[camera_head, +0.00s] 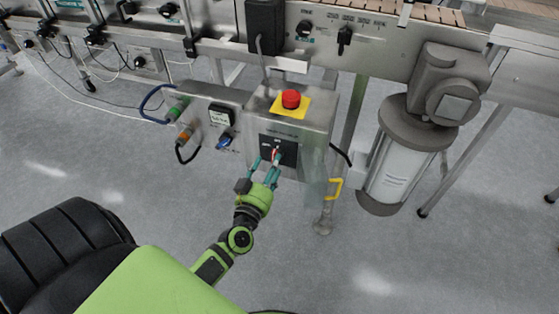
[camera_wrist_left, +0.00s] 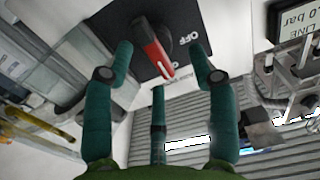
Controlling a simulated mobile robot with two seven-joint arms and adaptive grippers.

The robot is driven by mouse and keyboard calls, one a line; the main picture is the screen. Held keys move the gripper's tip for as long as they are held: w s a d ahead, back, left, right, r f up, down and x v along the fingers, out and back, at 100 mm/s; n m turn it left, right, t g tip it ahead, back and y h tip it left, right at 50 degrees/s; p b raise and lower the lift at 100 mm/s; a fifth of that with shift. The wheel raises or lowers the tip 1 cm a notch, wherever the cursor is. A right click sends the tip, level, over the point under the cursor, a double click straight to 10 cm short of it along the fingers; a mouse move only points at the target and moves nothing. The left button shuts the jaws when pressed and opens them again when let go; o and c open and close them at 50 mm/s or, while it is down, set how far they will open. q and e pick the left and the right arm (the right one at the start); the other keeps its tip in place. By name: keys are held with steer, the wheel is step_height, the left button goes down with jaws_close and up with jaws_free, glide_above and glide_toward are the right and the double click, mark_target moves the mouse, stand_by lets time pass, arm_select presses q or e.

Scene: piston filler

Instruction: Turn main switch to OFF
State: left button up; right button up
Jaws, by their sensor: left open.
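The main switch (camera_wrist_left: 152,48) is a red and dark rotary handle on a black plate (camera_wrist_left: 180,22) with OFF printed on it in white. In the left wrist view the handle stands tilted, its red end pointing toward my gripper. In the head view the switch (camera_head: 276,153) is on the front of a steel control box (camera_head: 315,125). My left gripper (camera_head: 264,164) is open, its teal fingers close in front of the plate. In the left wrist view the fingers (camera_wrist_left: 160,85) spread around the handle's near end; I cannot tell whether they touch it. My right gripper is not in view.
A red emergency button (camera_head: 291,98) on a yellow plate tops the box. A gauge display (camera_head: 220,115), a blue knob (camera_head: 224,142) and hose fittings are at its left. A motor (camera_head: 400,160) stands right, the conveyor (camera_head: 350,45) behind. The floor in front is clear.

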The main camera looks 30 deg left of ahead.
mark_target(272, 160)
arm_select(q)
steer(key=shift+x, duration=1.8)
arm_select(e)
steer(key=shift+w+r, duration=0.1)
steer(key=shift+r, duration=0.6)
arm_select(q)
steer(key=shift+c, duration=0.4)
steer(key=c, duration=1)
steer(key=shift+r, duration=0.1)
